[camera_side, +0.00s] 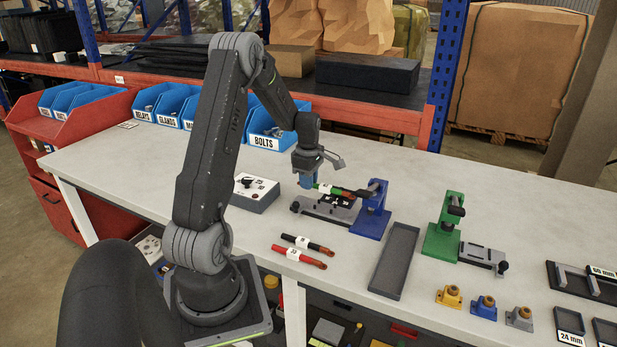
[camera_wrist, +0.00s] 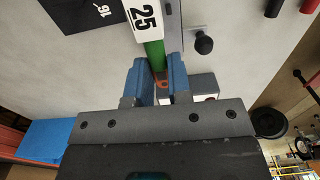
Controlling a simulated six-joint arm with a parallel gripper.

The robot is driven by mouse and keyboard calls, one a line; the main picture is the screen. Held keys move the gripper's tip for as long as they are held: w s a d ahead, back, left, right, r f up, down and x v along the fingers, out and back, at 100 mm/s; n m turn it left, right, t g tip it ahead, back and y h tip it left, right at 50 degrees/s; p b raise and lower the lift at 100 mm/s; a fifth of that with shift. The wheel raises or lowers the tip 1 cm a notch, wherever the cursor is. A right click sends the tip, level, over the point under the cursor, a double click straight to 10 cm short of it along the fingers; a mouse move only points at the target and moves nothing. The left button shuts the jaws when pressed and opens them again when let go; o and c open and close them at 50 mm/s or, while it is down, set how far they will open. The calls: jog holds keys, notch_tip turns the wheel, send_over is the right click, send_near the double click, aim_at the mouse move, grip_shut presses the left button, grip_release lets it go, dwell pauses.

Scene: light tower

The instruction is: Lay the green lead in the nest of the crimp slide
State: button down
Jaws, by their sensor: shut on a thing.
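The lead is above the crimp slide (camera_side: 319,209) of the blue press (camera_side: 371,212), reaching toward the press. The gripper and lead partly hide the nest. I cannot tell whether the lead touches it.
A grey tray (camera_side: 396,258) and a green press (camera_side: 442,239) stand to the right. A grey control box (camera_side: 255,193) stands left of the slide.

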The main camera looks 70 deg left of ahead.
aim_at(309, 204)
jog(key=shift+f, duration=2.75)
jog(key=shift+f, duration=0.1)
jog(key=c, duration=1)
grip_release()
